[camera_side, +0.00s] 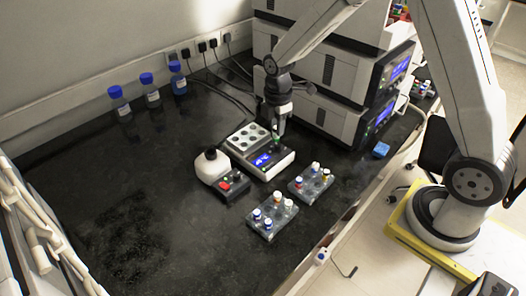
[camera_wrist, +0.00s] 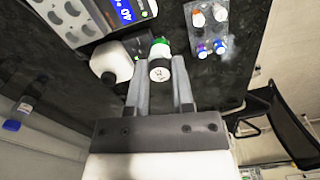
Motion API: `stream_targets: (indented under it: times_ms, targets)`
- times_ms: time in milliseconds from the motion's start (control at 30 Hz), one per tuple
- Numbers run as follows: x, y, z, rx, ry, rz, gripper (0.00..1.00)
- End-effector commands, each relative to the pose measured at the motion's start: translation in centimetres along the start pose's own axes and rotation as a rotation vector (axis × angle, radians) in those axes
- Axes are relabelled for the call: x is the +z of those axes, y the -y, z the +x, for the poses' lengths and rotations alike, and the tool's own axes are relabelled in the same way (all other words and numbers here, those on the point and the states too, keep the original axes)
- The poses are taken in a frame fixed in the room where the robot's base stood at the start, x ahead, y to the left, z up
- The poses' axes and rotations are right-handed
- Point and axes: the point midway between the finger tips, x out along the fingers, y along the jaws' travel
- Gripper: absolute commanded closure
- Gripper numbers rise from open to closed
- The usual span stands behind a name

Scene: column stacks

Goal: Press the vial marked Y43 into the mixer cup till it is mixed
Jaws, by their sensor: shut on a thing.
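My gripper (camera_side: 279,128) hangs over the right end of the white block with the display. It is shut on a vial with a green band (camera_wrist: 160,48). The end facing the wrist camera is white with a small dark mark (camera_wrist: 159,73) too small to read. The green part also shows below the fingers in the side view (camera_side: 277,142). The mixer, a white rounded body (camera_side: 211,166) with a dark cup on top (camera_side: 211,153), stands left of my gripper. Its white body also shows in the wrist view (camera_wrist: 112,61). The held vial is apart from the cup.
The white block (camera_side: 283,161) has a tray of wells (camera_side: 249,137) and a lit blue display. Two clear racks (camera_side: 326,186) (camera_side: 287,219) hold several capped vials. Blue-capped bottles (camera_side: 151,92) stand along the wall. Stacked instruments (camera_side: 330,110) stand behind. The left bench is clear.

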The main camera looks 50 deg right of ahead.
Motion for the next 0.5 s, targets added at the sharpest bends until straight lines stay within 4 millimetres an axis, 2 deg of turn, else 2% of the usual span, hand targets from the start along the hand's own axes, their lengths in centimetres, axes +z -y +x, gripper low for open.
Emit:
stream_targets:
  times_ms: [233,267,333,367,500]
  targets:
    - [0.0,-0.02,0.0,0.0,0.0,0.0,1.0]
    - [0.0,-0.02,0.0,0.0,0.0,0.0,0.74]
    - [-0.01,-0.02,0.0,0.0,0.0,0.0,0.96]
    - [-0.01,-0.03,0.0,0.0,0.0,0.0,1.0]
    - [-0.03,-0.07,0.01,0.0,0.0,0.0,1.0]
